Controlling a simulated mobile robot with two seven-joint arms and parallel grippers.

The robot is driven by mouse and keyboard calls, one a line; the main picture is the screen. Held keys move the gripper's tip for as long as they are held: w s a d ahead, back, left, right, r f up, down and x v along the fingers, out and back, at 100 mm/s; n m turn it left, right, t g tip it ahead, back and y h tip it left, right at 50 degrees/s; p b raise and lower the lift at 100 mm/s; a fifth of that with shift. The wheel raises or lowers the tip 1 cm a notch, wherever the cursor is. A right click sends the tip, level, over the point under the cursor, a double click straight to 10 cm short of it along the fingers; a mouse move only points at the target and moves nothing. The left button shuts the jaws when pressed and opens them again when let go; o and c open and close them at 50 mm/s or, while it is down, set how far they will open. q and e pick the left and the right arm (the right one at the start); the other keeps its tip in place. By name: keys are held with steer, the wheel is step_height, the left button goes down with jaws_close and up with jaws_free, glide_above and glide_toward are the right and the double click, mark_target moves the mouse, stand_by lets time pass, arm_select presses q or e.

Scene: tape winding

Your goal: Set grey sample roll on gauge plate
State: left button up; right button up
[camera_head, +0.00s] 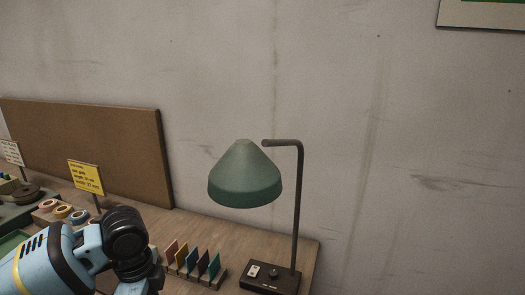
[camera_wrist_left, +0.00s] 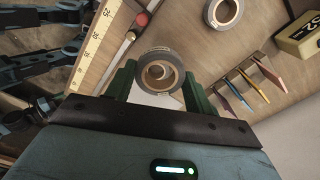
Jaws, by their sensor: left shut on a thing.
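In the left wrist view, a grey roll with a brown core (camera_wrist_left: 176,75) sits between the green fingers of my left gripper (camera_wrist_left: 158,80), which is shut on it. The roll's open end faces the camera. Beyond it lie a yellow measuring scale (camera_wrist_left: 88,48) and a red and metal strip (camera_wrist_left: 118,50) on the wooden bench. A small round part (camera_wrist_left: 142,19) shows just beyond the roll. I cannot tell which surface is the gauge plate. In the head view my left arm is at the lower left, and its gripper is out of frame. My right gripper is not recognisable.
Another grey roll (camera_wrist_left: 210,14) lies on the bench. A rack of coloured cards (camera_head: 195,265) stands near a green lamp (camera_head: 245,178). Several rolls (camera_head: 62,211) sit by a yellow sign (camera_head: 86,177). A brown board (camera_head: 90,145) stands against the wall.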

arm_select(q)
steer(key=n, duration=0.1)
steer(key=s+n, duration=0.2)
steer(key=n, duration=0.1)
steer(key=shift+s+d+r, duration=0.1)
steer(key=shift+d+r, duration=0.15)
steer(key=shift+r, duration=0.1)
steer(key=s+d+r+n+p, duration=0.1)
steer(key=s+n, duration=0.5)
steer(key=n, duration=0.6)
steer(key=shift+s+d+r+p, duration=0.15)
steer(key=shift+s+r+p, duration=0.15)
arm_select(e)
steer(key=shift+w+d+r+t, duration=0.1)
steer(key=shift+w+r+t, duration=0.05)
steer(key=shift+w+r, duration=0.35)
steer(key=shift+w+d+r+t, duration=0.15)
steer(key=shift+w+r, duration=0.1)
steer(key=shift+r, duration=0.35)
steer(key=shift+a, duration=0.15)
